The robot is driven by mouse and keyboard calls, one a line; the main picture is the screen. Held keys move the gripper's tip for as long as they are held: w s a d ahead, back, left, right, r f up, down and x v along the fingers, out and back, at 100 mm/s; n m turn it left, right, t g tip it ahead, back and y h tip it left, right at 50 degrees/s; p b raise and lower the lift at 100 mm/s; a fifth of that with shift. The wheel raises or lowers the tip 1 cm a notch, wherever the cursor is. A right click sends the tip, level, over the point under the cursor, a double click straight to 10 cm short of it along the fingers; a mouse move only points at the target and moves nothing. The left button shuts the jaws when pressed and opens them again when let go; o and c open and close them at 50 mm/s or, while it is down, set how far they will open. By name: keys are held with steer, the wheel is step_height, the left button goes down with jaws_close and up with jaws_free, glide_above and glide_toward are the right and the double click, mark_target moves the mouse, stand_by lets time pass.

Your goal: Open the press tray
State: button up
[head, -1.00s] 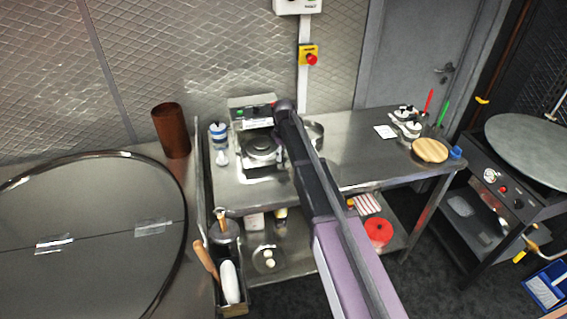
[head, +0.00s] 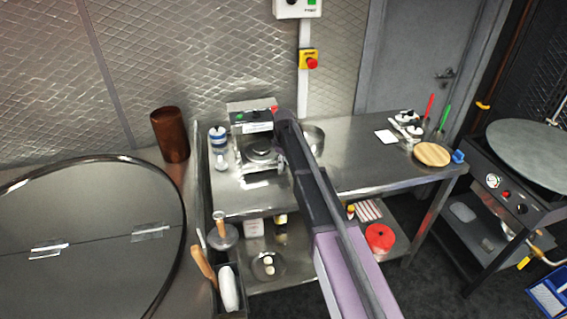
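The press (head: 250,115) stands on the left part of the steel table, against the wall. It has a grey upper housing with a green and a red button. Its round plate (head: 260,152) sits low at the front of the press, and I cannot tell the tray from the plate at this size. My arm reaches up from the lower right, and its far end is beside the right side of the press. My gripper's fingers are hidden behind my own arm or too small to make out.
The steel table (head: 345,160) has clear room right of my arm. A round wooden board (head: 432,154) lies at its right end. A metal pot (head: 312,138) is behind my arm. A blue-capped bottle (head: 218,137) stands left of the press. A large round lid (head: 85,240) fills the left.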

jaws_close()
steer(key=shift+s+d, duration=0.3)
steer(key=shift+s, duration=0.7)
steer(key=shift+s+d, duration=0.25)
steer(key=shift+s, duration=0.75)
steer(key=o, duration=0.9)
jaws_free()
steer(key=shift+w, duration=0.1)
steer(key=shift+c, duration=0.2)
steer(key=shift+w, duration=0.15)
